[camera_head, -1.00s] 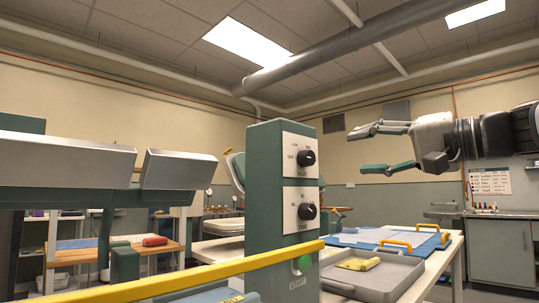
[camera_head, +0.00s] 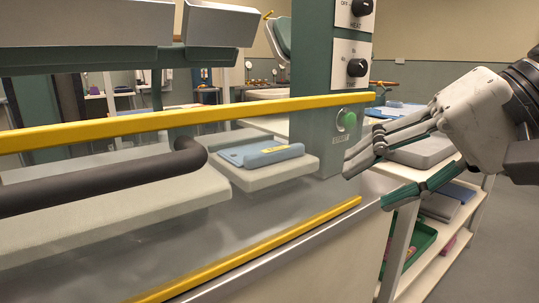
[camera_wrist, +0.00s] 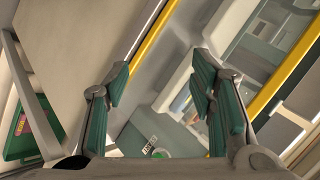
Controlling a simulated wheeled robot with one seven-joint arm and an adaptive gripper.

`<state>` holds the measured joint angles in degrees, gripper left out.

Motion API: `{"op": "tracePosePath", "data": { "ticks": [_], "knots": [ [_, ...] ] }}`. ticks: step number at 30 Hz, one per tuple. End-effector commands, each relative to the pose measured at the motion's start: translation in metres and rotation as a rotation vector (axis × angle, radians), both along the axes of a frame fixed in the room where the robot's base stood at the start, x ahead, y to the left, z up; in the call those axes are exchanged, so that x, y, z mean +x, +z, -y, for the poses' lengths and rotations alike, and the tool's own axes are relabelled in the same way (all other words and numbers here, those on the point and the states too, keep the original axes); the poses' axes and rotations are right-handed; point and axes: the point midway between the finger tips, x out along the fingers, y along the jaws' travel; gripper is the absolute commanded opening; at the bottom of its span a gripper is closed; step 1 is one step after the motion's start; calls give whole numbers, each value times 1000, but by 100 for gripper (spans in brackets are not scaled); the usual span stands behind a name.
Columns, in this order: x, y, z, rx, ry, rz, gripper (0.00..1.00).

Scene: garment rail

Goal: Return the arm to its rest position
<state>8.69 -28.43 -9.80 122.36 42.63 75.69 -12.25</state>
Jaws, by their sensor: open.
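My gripper (camera_head: 385,172) is at the right of the head view, pointing left, with its fingers apart and nothing between them. It is in front of the green control column (camera_head: 312,110), near the front right end of the press. The column carries two black knobs and a round green button (camera_head: 347,119). In the wrist view my gripper (camera_wrist: 162,85) has its two green-padded fingers spread, with yellow rails and pale machine surfaces beyond them. Whether a finger touches the press cannot be told.
A yellow bar (camera_head: 240,108) crosses in front of the press, and a lower yellow edge strip (camera_head: 270,240) runs along its front. A blue pad (camera_head: 262,155) lies on a small pale board. A shelf unit with a green bin (camera_head: 412,246) stands at right. The floor at far right is clear.

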Motion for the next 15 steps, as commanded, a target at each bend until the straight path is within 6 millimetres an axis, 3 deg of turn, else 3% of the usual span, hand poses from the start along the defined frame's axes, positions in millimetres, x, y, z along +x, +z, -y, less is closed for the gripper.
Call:
{"op": "tracePosePath", "data": {
  "ticks": [1,3,6,9,15],
  "knots": [
    [-24,-26,-6,-69,35,-56,50],
    [-55,-60,-6,-173,70,-134,50],
    [-94,-101,2,-324,109,-221,50],
    [-127,-135,17,-468,138,-288,50],
    [-177,-183,57,-746,171,-374,50]
  ]
}}
